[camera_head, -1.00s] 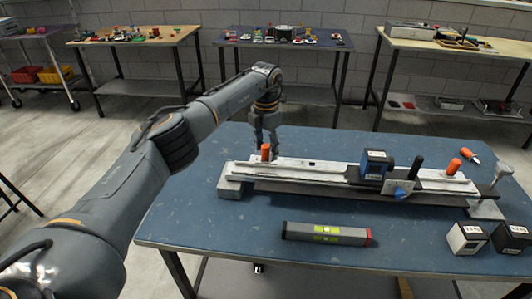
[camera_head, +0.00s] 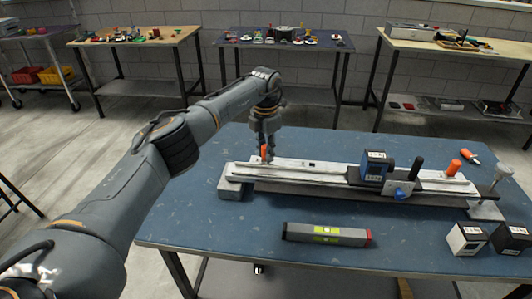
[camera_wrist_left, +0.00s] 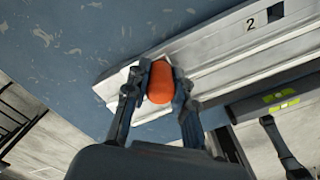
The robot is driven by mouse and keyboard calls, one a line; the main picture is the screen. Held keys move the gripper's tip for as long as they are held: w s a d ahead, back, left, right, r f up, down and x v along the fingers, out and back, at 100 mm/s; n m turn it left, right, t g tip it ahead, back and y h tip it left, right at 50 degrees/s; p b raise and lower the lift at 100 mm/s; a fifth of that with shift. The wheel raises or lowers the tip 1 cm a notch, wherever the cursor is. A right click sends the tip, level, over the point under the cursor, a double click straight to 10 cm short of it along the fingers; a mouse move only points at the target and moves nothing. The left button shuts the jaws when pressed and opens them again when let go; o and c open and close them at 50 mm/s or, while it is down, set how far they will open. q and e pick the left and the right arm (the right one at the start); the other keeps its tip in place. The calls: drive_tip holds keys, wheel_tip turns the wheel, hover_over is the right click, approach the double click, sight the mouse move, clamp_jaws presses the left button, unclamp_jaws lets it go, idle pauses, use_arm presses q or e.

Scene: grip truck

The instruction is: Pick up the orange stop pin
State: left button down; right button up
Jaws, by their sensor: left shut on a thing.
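An orange stop pin (camera_head: 264,152) stands at the left end of the long grey rail (camera_head: 320,176) on the blue table. My left gripper (camera_head: 265,148) reaches down from above and is shut on this pin. In the left wrist view the orange pin (camera_wrist_left: 160,88) sits between the two dark fingers (camera_wrist_left: 158,92), one on each side. The pin's lower part is hidden there, so I cannot tell whether it is still seated in the rail. A second orange pin (camera_head: 454,167) stands near the rail's right end. My right gripper is out of view.
A black carriage with a blue-black block (camera_head: 376,165) and a blue knob (camera_head: 402,191) sits on the rail. A level (camera_head: 326,235) lies in front. Two cubes (camera_head: 466,238) (camera_head: 511,238) stand at the right front. An orange-tipped piece (camera_head: 470,157) lies at the back right.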

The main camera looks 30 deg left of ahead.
use_arm(q)
wheel_tip(320, 180, up, 3)
drive_tip(key=s+d+r+b, duration=0.1)
drive_tip(key=s+d+r, duration=0.2)
drive_tip(key=s+r, duration=0.25)
drive_tip(key=s+d+r+b, duration=0.2)
drive_tip(key=s+d+r, duration=0.15)
drive_tip(key=s, duration=0.35)
wheel_tip(320, 180, up, 8)
drive_tip(key=p, duration=0.6)
drive_tip(key=shift+s+a+r+p, duration=0.2)
drive_tip(key=shift+a+p, duration=0.1)
drive_tip(key=shift+a, duration=0.1)
